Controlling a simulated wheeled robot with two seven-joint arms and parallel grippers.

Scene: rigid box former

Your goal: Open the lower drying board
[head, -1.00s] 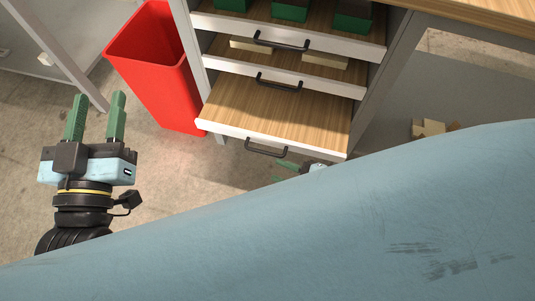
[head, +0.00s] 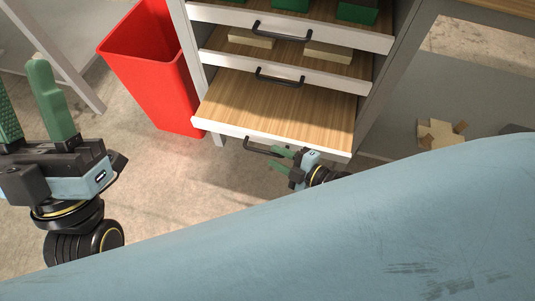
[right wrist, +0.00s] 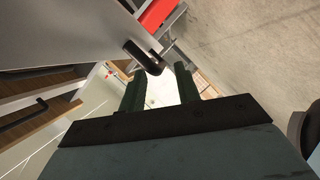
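The lower drying board (head: 285,104) is the lowest wooden board in the rack and sticks out beyond the boards above it. Its white front carries a black bar handle (head: 258,147). My right gripper (head: 275,158) is at the right end of this handle, fingers apart. In the right wrist view, the handle (right wrist: 143,57) lies just ahead of the open fingers (right wrist: 161,72), roughly between them; contact is not clear. My left gripper (head: 28,82) is open and empty at the left edge, one finger partly cut off.
Above are a middle board (head: 327,85) with a black handle and light blocks, and an upper board (head: 355,37) with green items. A red bin (head: 155,80) stands left of the rack. A brown cardboard piece (head: 440,133) lies at right. My blue body hides the lower foreground.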

